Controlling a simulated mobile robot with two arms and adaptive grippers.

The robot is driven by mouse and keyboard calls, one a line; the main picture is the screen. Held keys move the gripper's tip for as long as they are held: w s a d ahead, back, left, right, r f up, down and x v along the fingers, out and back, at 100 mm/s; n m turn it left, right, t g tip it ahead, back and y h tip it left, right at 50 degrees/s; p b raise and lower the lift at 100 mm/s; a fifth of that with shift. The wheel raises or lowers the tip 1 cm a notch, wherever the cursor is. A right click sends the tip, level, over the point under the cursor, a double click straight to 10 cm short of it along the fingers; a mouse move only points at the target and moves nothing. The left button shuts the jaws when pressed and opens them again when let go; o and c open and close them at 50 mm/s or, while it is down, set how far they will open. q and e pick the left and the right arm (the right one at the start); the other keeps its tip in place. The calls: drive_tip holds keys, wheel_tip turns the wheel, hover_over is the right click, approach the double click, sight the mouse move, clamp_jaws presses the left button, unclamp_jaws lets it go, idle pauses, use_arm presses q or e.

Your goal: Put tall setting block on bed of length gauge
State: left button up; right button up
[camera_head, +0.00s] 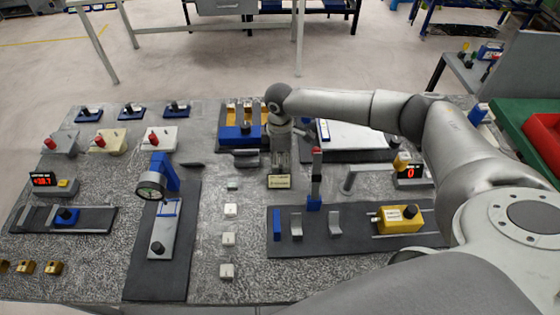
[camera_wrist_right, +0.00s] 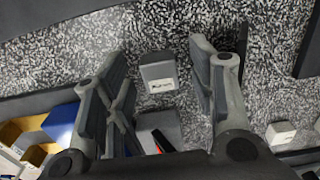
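A grey block with a pale label (camera_head: 279,182), likely the tall setting block, stands under my right gripper (camera_head: 280,163). In the right wrist view the labelled block (camera_wrist_right: 158,78) shows between the spread fingers of my right gripper (camera_wrist_right: 160,65), with gaps on both sides. I cannot be sure which fixture is the length gauge. At the left a rail fixture (camera_head: 90,222) has a blue slide and a red digital display (camera_head: 43,180). At the right a dark base (camera_head: 310,245) carries upright pieces, a yellow unit (camera_head: 398,219) and a display (camera_head: 411,172). My left gripper is not visible.
A dial gauge (camera_head: 150,187) stands on a blue post over a plate. Several small white blocks (camera_head: 229,239) form a column beside it. A blue holder with yellow blocks (camera_head: 238,133) is behind my right gripper. A grey block (camera_wrist_right: 160,128) lies close by.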

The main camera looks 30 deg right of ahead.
clamp_jaws()
